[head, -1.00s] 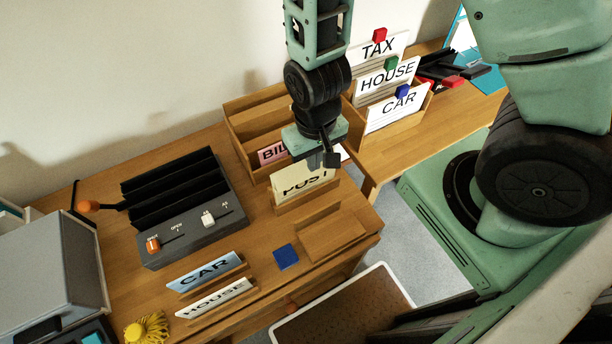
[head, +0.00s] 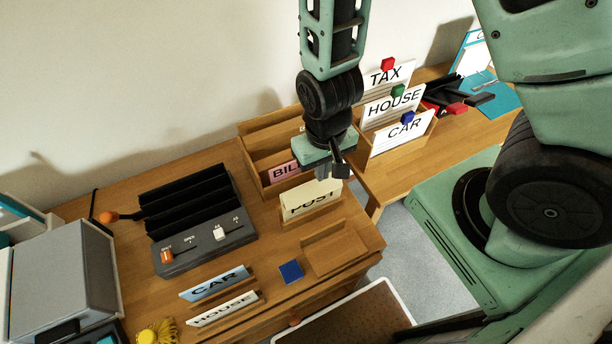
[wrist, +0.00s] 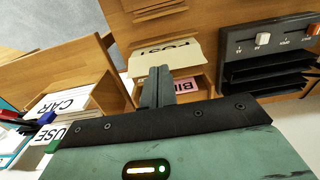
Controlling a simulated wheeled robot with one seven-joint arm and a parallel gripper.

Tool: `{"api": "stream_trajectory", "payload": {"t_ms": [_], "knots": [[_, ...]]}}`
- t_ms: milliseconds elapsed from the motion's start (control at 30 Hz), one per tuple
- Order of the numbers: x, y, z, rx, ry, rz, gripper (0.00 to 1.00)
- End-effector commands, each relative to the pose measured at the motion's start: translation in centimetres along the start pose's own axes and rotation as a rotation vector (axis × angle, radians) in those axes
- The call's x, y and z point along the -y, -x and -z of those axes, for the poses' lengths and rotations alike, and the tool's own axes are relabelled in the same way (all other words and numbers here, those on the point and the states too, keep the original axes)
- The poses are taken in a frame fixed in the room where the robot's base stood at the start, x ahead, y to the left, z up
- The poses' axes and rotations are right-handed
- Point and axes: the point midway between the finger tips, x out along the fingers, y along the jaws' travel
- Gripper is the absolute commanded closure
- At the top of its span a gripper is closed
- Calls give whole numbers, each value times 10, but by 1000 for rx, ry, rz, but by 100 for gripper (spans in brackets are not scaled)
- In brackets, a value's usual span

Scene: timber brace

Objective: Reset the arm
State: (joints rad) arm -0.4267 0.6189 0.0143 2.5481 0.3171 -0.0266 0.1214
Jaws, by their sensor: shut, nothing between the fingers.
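My gripper (head: 338,172) hangs over the desk in the head view, just above and behind the POST card (head: 310,203). It is shut with nothing in it. In the wrist view the closed fingers (wrist: 160,82) point toward the POST card (wrist: 165,56), with the pink BILL card (wrist: 186,86) beside them. In the head view my gripper partly hides the BILL card (head: 284,172) and its wooden sorter (head: 254,165).
A file box (head: 420,146) with TAX, HOUSE and CAR cards stands right of my gripper. A dark slotted device (head: 208,245) with levers, CAR (head: 215,284) and HOUSE (head: 223,309) cards and a blue square (head: 291,271) lie on the desk. A bin (head: 350,318) stands below.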

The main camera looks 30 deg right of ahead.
Motion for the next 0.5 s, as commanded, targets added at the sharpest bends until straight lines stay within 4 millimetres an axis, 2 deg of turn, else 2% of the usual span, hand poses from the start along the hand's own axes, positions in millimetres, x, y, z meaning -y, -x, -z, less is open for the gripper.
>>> {"api": "stream_trajectory", "payload": {"t_ms": [300,367,500], "knots": [[4,4,0,0,13,10,100],[10,9,-1,1,34,25,100],[33,36,-7,6,132,77,100]]}}
